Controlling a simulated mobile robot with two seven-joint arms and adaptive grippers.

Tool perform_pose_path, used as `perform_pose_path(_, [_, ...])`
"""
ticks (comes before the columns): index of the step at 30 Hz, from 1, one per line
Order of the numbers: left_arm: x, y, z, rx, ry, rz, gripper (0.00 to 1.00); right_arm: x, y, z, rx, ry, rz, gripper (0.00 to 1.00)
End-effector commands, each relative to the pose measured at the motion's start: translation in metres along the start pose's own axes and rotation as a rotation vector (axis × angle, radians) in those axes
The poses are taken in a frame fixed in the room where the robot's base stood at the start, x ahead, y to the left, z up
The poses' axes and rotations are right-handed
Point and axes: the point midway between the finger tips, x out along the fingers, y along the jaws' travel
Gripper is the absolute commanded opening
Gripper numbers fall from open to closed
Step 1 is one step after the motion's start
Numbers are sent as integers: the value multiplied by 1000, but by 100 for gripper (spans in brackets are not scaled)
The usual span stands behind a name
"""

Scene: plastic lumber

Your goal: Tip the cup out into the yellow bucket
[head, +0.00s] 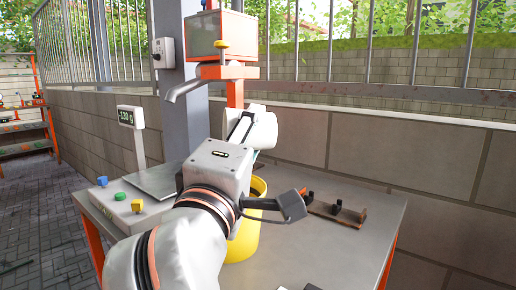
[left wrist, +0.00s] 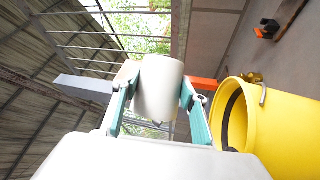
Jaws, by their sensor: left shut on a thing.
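My left gripper (head: 246,126) is shut on a white cup (head: 264,131), which is held above the yellow bucket (head: 243,240). The cup looks tipped over toward its side. In the left wrist view the cup (left wrist: 158,90) sits between the two teal fingers, and the bucket's (left wrist: 280,130) mouth is beside and apart from it. The inside of the cup and any contents are hidden. The bucket stands on the grey table (head: 345,240), partly covered by my left wrist. My right gripper does not show.
A scale plate (head: 158,180) with a readout (head: 130,117) is left of the bucket. A brown rack (head: 336,212) with dark pieces lies right of it.

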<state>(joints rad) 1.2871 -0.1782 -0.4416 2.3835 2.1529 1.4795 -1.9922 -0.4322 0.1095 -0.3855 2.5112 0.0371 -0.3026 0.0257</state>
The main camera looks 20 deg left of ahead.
Motion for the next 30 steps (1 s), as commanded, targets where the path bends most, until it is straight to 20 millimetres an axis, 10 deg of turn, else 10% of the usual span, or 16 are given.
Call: perform_pose_path(30, [-4, 10, -16, -365, 123, 179, 19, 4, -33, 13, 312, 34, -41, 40])
